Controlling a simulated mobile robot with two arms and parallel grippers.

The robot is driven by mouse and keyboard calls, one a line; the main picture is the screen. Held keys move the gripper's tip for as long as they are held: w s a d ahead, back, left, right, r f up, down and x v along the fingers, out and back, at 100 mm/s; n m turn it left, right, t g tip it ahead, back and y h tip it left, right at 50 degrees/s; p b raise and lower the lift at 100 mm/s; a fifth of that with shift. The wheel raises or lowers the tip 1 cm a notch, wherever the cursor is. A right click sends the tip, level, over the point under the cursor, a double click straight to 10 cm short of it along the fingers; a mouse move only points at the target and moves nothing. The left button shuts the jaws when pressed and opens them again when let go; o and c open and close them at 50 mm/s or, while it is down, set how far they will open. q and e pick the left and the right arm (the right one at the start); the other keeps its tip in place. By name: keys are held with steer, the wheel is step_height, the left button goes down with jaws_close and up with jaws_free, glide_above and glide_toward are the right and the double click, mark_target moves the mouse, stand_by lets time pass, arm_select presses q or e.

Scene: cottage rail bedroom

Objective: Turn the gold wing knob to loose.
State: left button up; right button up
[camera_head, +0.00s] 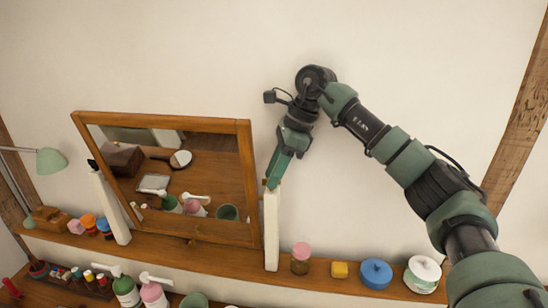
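A wood-framed tilting mirror (247,160) stands between two white posts on a wooden shelf. My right gripper (273,183) comes down from above, with its fingertips at the top of the right white post (271,232). The gold wing knob cannot be made out clearly; the fingers cover the post top where a knob could sit. I cannot tell whether the fingers are open, shut or touching a knob. The left white post (110,208) has a dark piece at its top. My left gripper is not in view.
Right of the post, the shelf holds a pink-lidded jar (300,258), a yellow block (340,269), a blue pot (376,273) and a white pot (423,273). Bottles (126,290) stand below. A green lamp (51,160) is at left. The wall above is clear.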

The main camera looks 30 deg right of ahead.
step_height(320, 180, up, 20)
stand_by(0.3)
steer(key=shift+f, duration=0.15)
